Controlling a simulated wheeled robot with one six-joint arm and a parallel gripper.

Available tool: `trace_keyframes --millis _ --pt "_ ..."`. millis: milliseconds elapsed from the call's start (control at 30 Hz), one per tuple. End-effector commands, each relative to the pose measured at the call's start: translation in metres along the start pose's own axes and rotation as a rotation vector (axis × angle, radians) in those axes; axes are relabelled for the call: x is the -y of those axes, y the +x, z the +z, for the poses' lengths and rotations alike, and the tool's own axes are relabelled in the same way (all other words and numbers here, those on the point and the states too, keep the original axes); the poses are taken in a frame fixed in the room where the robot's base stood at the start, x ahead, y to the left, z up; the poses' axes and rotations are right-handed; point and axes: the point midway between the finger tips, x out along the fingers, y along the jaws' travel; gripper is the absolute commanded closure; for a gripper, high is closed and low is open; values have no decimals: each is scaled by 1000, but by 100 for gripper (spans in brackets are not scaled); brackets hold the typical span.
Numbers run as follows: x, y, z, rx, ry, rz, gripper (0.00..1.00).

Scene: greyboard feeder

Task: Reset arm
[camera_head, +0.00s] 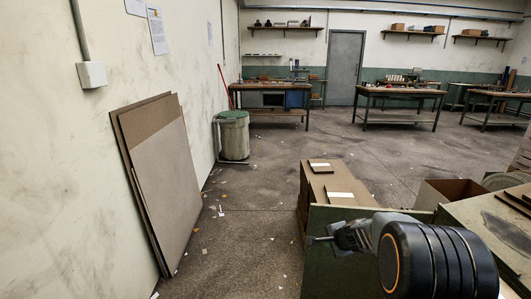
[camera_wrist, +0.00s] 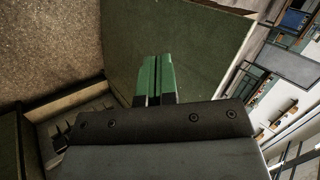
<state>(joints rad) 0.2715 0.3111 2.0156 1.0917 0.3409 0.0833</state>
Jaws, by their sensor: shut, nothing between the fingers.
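My gripper (camera_head: 316,240) shows in the head view at the lower right, extended to the left from my arm, in front of a green panel. In the wrist view its two green fingers (camera_wrist: 155,80) are pressed together and hold nothing. Behind them stands a green panel (camera_wrist: 180,40), apparently part of the feeder (camera_head: 340,270). Whether the fingers touch the panel cannot be told.
Brown greyboard stacks (camera_head: 330,180) with white labels lie behind the green panel. Large boards (camera_head: 165,180) lean on the left wall. A bin (camera_head: 233,135) and workbenches (camera_head: 400,93) stand farther back. The middle floor (camera_head: 260,200) is open, with scraps.

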Motion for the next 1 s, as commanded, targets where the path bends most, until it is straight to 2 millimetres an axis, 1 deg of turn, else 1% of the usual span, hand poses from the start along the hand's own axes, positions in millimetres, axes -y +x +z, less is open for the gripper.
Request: trace_keyframes --millis 33,67,100,133,167,200,233,267,300,367,400,500,600,700,800,1000 --pt "-6 -16 17 60 -106 38 100" --pt "-8 -31 30 104 -185 65 100" --pt "-10 -56 48 161 -301 104 100" --pt "-12 -77 61 201 -394 135 100" --pt "-14 -99 74 239 -485 168 100" --pt "-18 -128 87 281 -603 213 100" --pt "-21 -150 96 308 -688 247 100" --pt "-24 -172 103 329 -768 279 100" --pt "-28 -198 110 348 -866 321 100" --pt "-31 -235 117 361 -994 374 100" --pt "-32 -257 120 361 -1067 402 100" --pt "-28 -302 123 334 -1206 442 100" --pt "-17 -330 127 288 -1282 429 100" --pt "-4 -348 132 256 -1311 391 100" --pt "4 -357 135 238 -1326 368 100" --pt "6 -358 137 239 -1331 362 100"
